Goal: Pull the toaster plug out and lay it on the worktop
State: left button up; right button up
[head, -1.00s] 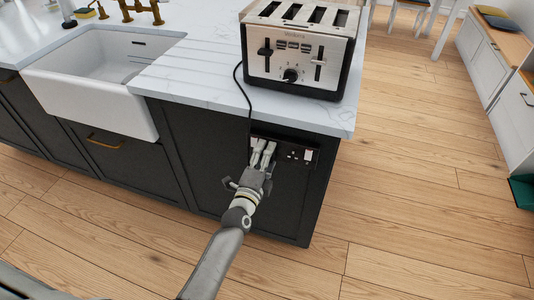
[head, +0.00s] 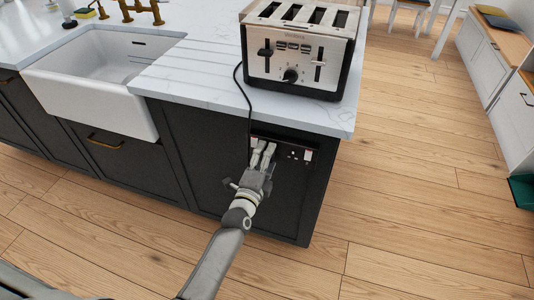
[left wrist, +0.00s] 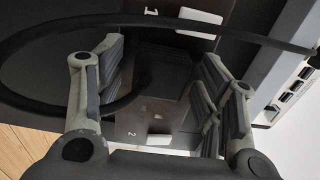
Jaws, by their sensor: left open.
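The toaster (head: 300,50), silver and black with several slots, stands on the white marbled worktop (head: 200,75). Its black cord (head: 243,90) hangs over the edge to the double socket (head: 297,153) on the dark end of the cabinet. In the left wrist view the cord (left wrist: 30,100) loops across and curves back toward the dark plug (left wrist: 165,75) at the socket plate (left wrist: 130,122). My left gripper (head: 265,148) is at the socket's left half; in the wrist view its open fingers (left wrist: 160,85) stand on either side of the plug. Finger contact is unclear. My right gripper is out of view.
A white sink (head: 95,85) with brass taps (head: 135,10) is set in the worktop at left. Bare worktop lies left of the toaster. The wooden floor (head: 420,190) is clear at right, with a low white cabinet (head: 500,75) beyond.

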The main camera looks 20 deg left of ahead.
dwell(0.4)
pick_arm(q)
jog(key=c, duration=1.3)
jog(key=s+p, duration=0.4)
jog(key=s, duration=0.2)
jog(key=shift+c, duration=0.2)
jog(key=shift+a, duration=0.1)
jog(key=shift+s, duration=0.1)
